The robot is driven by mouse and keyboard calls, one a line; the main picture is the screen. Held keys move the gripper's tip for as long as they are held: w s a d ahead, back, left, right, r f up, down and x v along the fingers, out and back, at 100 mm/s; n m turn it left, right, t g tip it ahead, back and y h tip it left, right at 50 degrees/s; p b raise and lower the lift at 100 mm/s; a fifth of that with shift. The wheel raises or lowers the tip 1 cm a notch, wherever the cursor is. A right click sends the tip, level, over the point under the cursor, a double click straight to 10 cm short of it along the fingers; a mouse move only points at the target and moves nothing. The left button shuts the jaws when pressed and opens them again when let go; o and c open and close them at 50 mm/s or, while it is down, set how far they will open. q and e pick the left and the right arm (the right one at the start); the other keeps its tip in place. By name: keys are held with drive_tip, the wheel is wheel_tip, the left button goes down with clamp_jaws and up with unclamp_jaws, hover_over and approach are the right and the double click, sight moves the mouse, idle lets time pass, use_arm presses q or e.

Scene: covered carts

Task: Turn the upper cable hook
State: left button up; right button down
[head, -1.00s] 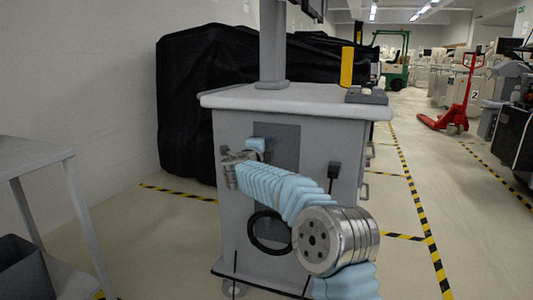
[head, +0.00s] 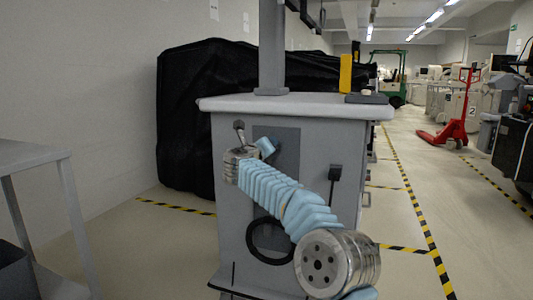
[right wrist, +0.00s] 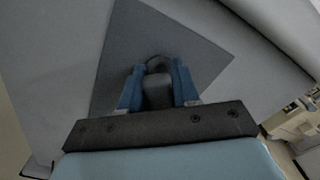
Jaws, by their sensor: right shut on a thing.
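The upper cable hook (right wrist: 157,93) is a dark grey piece on the darker panel of the grey cart (head: 232,235). In the right wrist view it sits between the two blue fingers of my right gripper (right wrist: 158,92), which is shut on it. In the head view my right gripper (head: 265,147) is at the upper part of the cart's front, tilted, and the hook is hidden there by the gripper and wrist. In the right wrist view the panel (right wrist: 185,45) appears turned askew. My left gripper is not in view.
A black part with a thin cord (head: 335,172) is on the cart's front, right of my arm. A black ring (head: 252,245) is lower down, partly behind my arm. A grey table (head: 30,155) stands at left. A red pallet jack (head: 458,125) stands at far right.

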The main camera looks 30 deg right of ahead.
drive_tip(key=m+b, duration=0.1)
drive_tip(key=m, duration=0.1)
drive_tip(key=m+b, duration=0.1)
drive_tip(key=m, duration=0.1)
drive_tip(key=shift+s+d+f, duration=0.1)
drive_tip(key=shift+s+f, duration=0.05)
drive_tip(key=shift+f, duration=0.05)
drive_tip(key=shift+s+d+r+m+b, duration=0.1)
drive_tip(key=shift+m+b, duration=0.4)
drive_tip(key=shift+m, duration=0.35)
drive_tip(key=shift+r+m+b, duration=0.1)
drive_tip(key=shift+m+b, duration=0.35)
drive_tip(key=shift+m, duration=0.4)
drive_tip(key=c, duration=0.9)
unclamp_jaws()
drive_tip(key=shift+r, duration=0.1)
drive_tip(key=v, duration=1.3)
drive_tip(key=shift+s+a, duration=0.2)
drive_tip(key=shift+s, duration=0.15)
